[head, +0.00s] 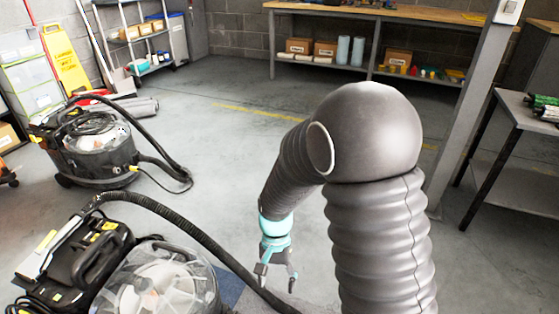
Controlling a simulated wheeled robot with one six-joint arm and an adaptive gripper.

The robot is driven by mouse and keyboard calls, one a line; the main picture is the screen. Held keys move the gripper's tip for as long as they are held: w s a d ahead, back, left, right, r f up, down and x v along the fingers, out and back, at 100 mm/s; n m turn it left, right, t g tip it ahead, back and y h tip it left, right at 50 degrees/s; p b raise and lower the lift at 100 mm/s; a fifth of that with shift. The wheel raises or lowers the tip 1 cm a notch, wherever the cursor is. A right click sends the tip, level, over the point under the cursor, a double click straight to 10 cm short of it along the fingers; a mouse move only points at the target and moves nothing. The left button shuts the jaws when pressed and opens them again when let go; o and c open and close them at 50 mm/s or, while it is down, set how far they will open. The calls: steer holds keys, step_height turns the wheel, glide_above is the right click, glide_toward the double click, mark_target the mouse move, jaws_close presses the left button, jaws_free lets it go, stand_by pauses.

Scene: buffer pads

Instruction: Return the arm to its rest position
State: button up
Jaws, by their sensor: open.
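My arm, in a dark ribbed sleeve, rises at the right of the head view and bends over to the left and down. My gripper (276,279) hangs at its end, below a teal wrist section, and points down toward the floor. Its fingers are apart and I see nothing between them. The hose of the near vacuum machine passes close by the gripper in the picture; I cannot tell whether they touch.
A near vacuum machine (165,285) with a clear drum stands at the lower left, another vacuum machine (92,145) behind it. A workbench (400,12) lines the back wall. A grey post (480,100) and a side table (525,115) stand right. The middle floor is clear.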

steer(key=s+d+r+n+t, duration=0.1)
steer(key=s+d+r+t, duration=0.2)
steer(key=d+r, duration=0.2)
steer(key=s+d+r+n+t, duration=0.1)
steer(key=s+d+r+t, duration=0.2)
steer(key=r, duration=0.9)
steer(key=s+d+r+n+t, duration=0.1)
steer(key=s+d+r+t, duration=0.2)
steer(key=d+r, duration=0.5)
steer(key=shift+s+d+r, duration=0.3)
steer(key=shift+s+r, duration=0.3)
steer(key=shift+r, duration=0.05)
